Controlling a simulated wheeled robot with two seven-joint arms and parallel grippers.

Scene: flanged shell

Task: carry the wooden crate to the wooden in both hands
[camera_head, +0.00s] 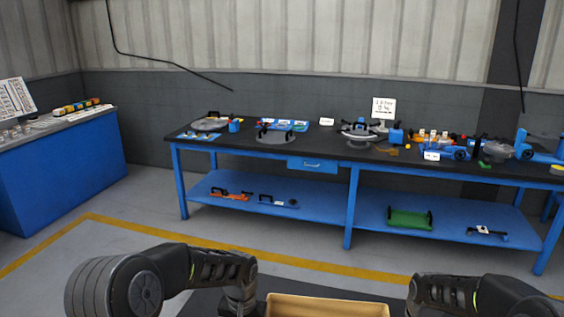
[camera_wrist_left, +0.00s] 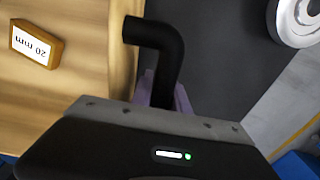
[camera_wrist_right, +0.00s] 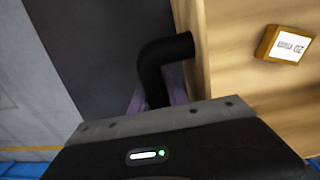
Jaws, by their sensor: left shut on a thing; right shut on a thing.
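The wooden crate (camera_head: 325,304) shows at the bottom edge of the head view, between my two arms; its lower part is cut off. In the left wrist view my left gripper (camera_wrist_left: 165,90) is shut on a bent black handle (camera_wrist_left: 155,38) at the crate's side wall (camera_wrist_left: 122,55). In the right wrist view my right gripper (camera_wrist_right: 160,98) is shut on the matching black handle (camera_wrist_right: 162,50) at the opposite wall (camera_wrist_right: 200,60). A small orange-edged block with a white label reading "20 mm" (camera_wrist_left: 36,43) is inside the crate. A labelled block (camera_wrist_right: 285,43) also shows in the right wrist view.
A long blue workbench (camera_head: 348,205) with a black top and a lower shelf stands ahead, loaded with several parts. A green-bodied part (camera_head: 409,219) lies on its shelf. A blue side table (camera_head: 60,170) stands at the left. The grey floor between is clear, with a yellow line (camera_head: 230,257).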

